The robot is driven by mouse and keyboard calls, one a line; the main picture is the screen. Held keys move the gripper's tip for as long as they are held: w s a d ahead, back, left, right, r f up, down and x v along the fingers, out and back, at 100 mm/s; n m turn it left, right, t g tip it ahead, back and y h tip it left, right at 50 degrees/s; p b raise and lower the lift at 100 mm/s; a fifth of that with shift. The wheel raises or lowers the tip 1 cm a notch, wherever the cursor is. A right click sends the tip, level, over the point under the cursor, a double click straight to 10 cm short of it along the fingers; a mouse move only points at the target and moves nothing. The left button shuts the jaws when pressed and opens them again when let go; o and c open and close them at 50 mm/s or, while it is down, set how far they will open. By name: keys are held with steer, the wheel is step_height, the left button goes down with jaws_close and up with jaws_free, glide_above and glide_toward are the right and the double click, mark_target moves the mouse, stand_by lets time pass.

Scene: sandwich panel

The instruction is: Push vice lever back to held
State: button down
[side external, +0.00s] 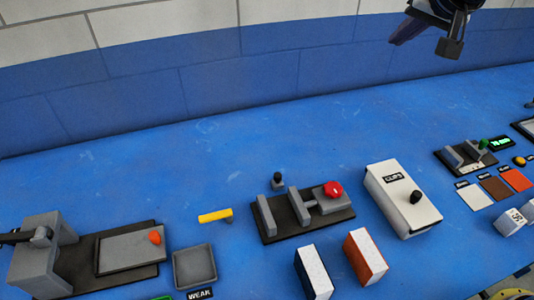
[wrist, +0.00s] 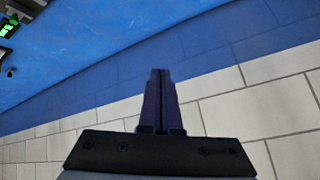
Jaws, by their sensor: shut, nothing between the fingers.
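A device like a vice sits mid-table in the side external view. It has a dark base (side external: 283,233), upright grey jaws (side external: 298,203) and a red knob (side external: 333,188) on a grey block at its right end. A short black-knobbed lever (side external: 277,180) stands just behind it; I cannot tell which part is the vice lever. A smaller similar device (side external: 464,158) with a green knob is at the right. My gripper (side external: 396,40) is high above the table at the top right, touching nothing. In the wrist view its fingers (wrist: 160,72) are together and empty.
A white box (side external: 402,200) with a black knob stands right of the vice-like device. Two blocks stand in front. A yellow handle (side external: 214,216), a grey tray (side external: 194,267) and a grey machine (side external: 40,255) are at left. The back of the blue table is clear before the wall.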

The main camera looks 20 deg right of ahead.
steer(key=w+a+f+n, duration=0.1)
steer(key=w+a+f, duration=0.15)
steer(key=a, duration=0.35)
steer(key=w+a+f, duration=0.2)
steer(key=w+a, duration=0.1)
steer(key=a, duration=0.2)
steer(key=n+y, duration=0.2)
steer(key=n, duration=0.4)
glide_above(206, 215)
steer(key=s, duration=0.2)
step_height(206, 215, down, 24)
steer(key=shift+g, duration=0.3)
steer(key=shift+f, duration=0.1)
steer(key=x, duration=1)
steer(key=shift+d, duration=0.25)
steer(key=shift+s, duration=2.1)
